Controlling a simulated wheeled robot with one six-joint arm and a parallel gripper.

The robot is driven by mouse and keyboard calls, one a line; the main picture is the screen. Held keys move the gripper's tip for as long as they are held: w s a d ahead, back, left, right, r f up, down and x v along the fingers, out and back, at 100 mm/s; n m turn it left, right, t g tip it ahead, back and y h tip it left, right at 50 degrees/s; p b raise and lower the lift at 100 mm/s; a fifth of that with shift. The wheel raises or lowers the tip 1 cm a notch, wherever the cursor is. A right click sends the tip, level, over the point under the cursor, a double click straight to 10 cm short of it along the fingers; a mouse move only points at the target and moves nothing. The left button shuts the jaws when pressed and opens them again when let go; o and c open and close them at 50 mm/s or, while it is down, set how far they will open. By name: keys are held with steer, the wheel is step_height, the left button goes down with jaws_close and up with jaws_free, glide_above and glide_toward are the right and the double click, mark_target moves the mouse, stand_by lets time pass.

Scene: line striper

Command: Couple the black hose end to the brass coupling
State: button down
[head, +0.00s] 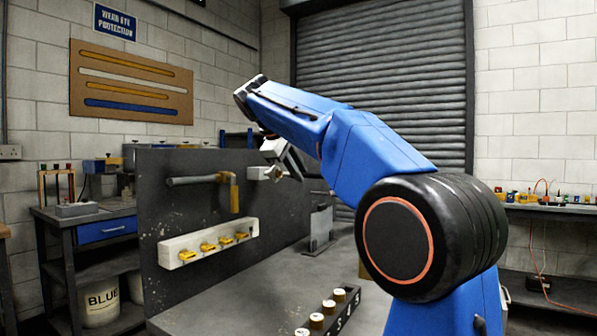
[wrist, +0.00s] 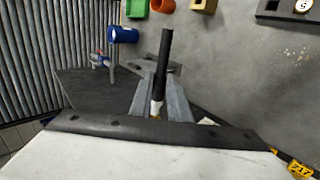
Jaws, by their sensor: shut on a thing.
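My gripper (head: 286,166) is raised in front of the dark upright panel in the head view. In the wrist view, my gripper (wrist: 163,75) has its two grey fingers shut on the black hose end (wrist: 165,55), a straight black cylinder. A pale and brass-coloured piece shows at the cylinder's lower end, between the fingers. In the head view, a small pale fitting with a brass-coloured part (head: 278,174) shows beside the fingers. I cannot tell whether it is the brass coupling or part of the held piece, or whether anything touches.
A grey pipe with a yellow handle (head: 234,194) sticks out on the dark panel (head: 170,215). Below it is a white rail (head: 178,253) with yellow tags. Several capped pieces stand in a black rack (head: 345,310) on the bench. Blue, green and orange cups (wrist: 123,35) show in the wrist view.

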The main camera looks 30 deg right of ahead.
steer(key=shift+w+a, duration=0.45)
steer(key=shift+w, duration=0.2)
steer(key=shift+w+a, duration=0.45)
steer(key=shift+w, duration=0.2)
stand_by(1.9)
steer(key=c, duration=1.3)
jaws_free()
steer(key=shift+v, duration=3.55)
steer(key=shift+d, duration=0.1)
